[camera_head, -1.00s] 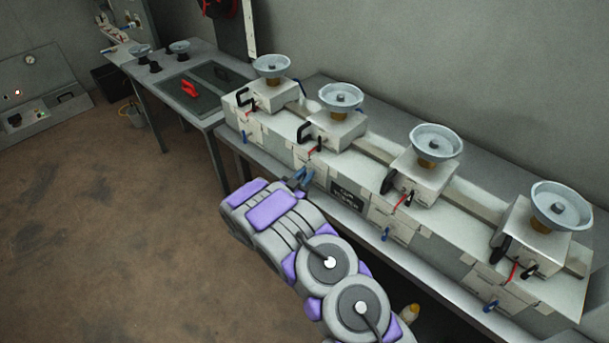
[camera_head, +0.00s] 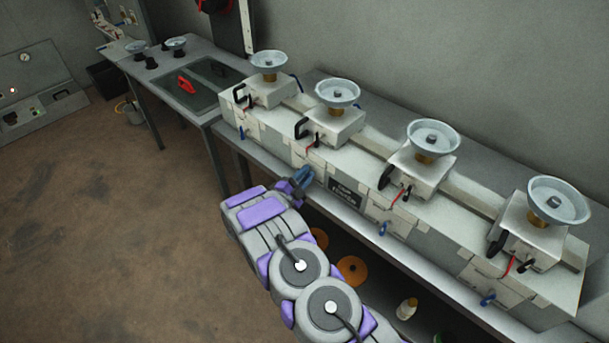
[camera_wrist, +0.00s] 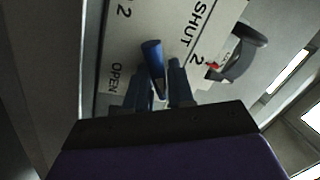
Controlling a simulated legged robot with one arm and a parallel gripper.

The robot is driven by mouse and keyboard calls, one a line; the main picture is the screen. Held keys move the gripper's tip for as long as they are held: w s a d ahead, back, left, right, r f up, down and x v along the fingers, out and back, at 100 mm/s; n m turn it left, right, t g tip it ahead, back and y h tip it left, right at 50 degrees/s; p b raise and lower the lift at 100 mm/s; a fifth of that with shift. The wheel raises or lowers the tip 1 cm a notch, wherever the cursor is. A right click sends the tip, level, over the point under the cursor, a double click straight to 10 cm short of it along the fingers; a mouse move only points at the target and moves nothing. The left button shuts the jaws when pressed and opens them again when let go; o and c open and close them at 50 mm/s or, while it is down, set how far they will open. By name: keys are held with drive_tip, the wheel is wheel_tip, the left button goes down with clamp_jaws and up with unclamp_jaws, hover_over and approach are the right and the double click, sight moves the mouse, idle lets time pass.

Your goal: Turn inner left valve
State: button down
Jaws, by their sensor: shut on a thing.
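The blue handle of the inner left valve (camera_wrist: 152,56) stands between my gripper's two dark fingers in the wrist view. My gripper (camera_wrist: 158,74) is shut on it. The handle sticks out from a white plate (camera_wrist: 135,35) marked OPEN, SHUT and 2. In the head view my gripper (camera_head: 301,178) is at the front of the bench unit, below the second handwheel block (camera_head: 335,125) from the left. The handle is hard to separate from the fingers there.
Other blue handles hang on the far left (camera_head: 242,132), inner right (camera_head: 383,228) and far right (camera_head: 488,299). Black levers, such as this one (camera_head: 301,128), jut from the blocks. Orange discs (camera_head: 352,269) and a bottle (camera_head: 406,308) are under the bench. The floor at left is clear.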

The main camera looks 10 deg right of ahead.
drive_tip(key=m+b, duration=0.1)
drive_tip(key=m, duration=0.1)
drive_tip(key=f+m+g+h+b, duration=0.1)
drive_tip(key=m, duration=0.2)
drive_tip(key=m+b, duration=0.2)
drive_tip(key=shift+s+d+f+g+h, duration=0.1)
drive_tip(key=shift+s+f+g+h, duration=0.1)
drive_tip(key=shift+g+h, duration=0.1)
drive_tip(key=shift+m, duration=0.4)
drive_tip(key=c, duration=1.1)
unclamp_jaws()
drive_tip(key=shift+c, duration=0.2)
drive_tip(key=shift+r, duration=0.1)
drive_tip(key=shift+s+a, duration=0.15)
drive_tip(key=shift+a, duration=0.25)
drive_tip(key=p+v, duration=0.2)
drive_tip(key=v, duration=1.4)
drive_tip(key=shift+s+a+f, duration=0.2)
drive_tip(key=shift+a, duration=0.15)
